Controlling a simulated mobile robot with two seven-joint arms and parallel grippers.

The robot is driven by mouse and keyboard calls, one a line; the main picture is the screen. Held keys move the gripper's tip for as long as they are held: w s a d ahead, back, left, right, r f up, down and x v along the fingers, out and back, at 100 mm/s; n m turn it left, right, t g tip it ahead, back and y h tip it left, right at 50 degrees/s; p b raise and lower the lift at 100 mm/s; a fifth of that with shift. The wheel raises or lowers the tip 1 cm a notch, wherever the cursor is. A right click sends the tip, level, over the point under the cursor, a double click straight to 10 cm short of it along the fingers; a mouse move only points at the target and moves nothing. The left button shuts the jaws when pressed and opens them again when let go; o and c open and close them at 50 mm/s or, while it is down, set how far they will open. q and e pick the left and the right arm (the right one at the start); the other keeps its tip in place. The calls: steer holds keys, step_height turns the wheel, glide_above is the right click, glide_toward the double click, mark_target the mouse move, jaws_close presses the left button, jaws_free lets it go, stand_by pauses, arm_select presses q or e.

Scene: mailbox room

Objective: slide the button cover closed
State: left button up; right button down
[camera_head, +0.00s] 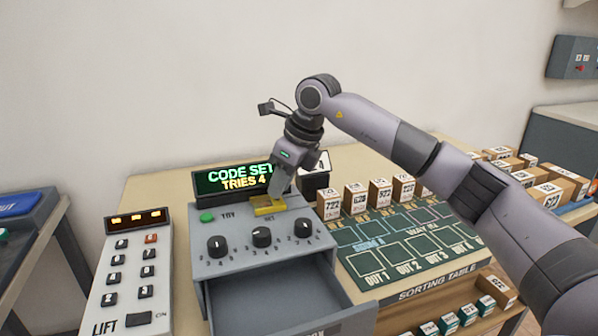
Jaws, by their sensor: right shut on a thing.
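The yellow button cover (263,210) sits on top of the grey control box (215,258), at its back edge beside the SET label. My right gripper (272,197) reaches down from above and is shut on the yellow cover; its fingers hide part of it. A green TRY button (207,217) shows uncovered to the left of the cover. Whatever lies under the cover cannot be seen. My left gripper is not in view.
Three black knobs, one being the middle knob (262,237), stand in front of the cover. An open drawer (270,300) juts out below. A display (235,180) reading CODE SET, TRIES 4 stands behind. Boxes (380,195) line the sorting table (410,245) at right; a LIFT keypad (135,275) is left.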

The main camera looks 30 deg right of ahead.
steer(key=shift+a, duration=0.25)
steer(key=c, duration=1)
jaws_free()
steer(key=shift+w+a, duration=0.1)
steer(key=shift+v, duration=3.65)
